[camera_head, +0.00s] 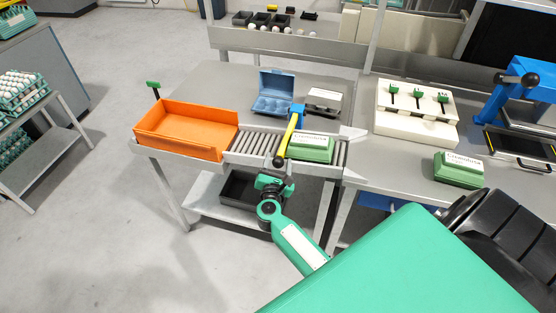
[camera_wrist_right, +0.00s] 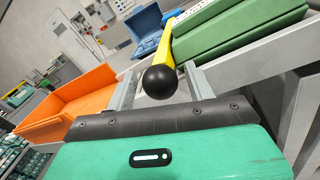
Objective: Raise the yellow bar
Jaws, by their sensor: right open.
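The yellow bar (camera_head: 287,138) slants down from a blue mount (camera_head: 298,116) across the roller conveyor and ends in a black ball knob (camera_head: 278,162). In the right wrist view the yellow bar (camera_wrist_right: 185,40) points toward the camera, with its black knob (camera_wrist_right: 160,82) between the fingers. My right gripper (camera_head: 276,173) is at the knob end of the bar, over the conveyor's front edge. In the wrist view its two grey fingers (camera_wrist_right: 164,86) stand apart, one on each side of the knob. Whether they touch it cannot be told. My left gripper is not in view.
An orange bin (camera_head: 150,146) stands at the conveyor's left end. A green egg carton (camera_head: 311,157) lies on the rollers just right of the bar.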

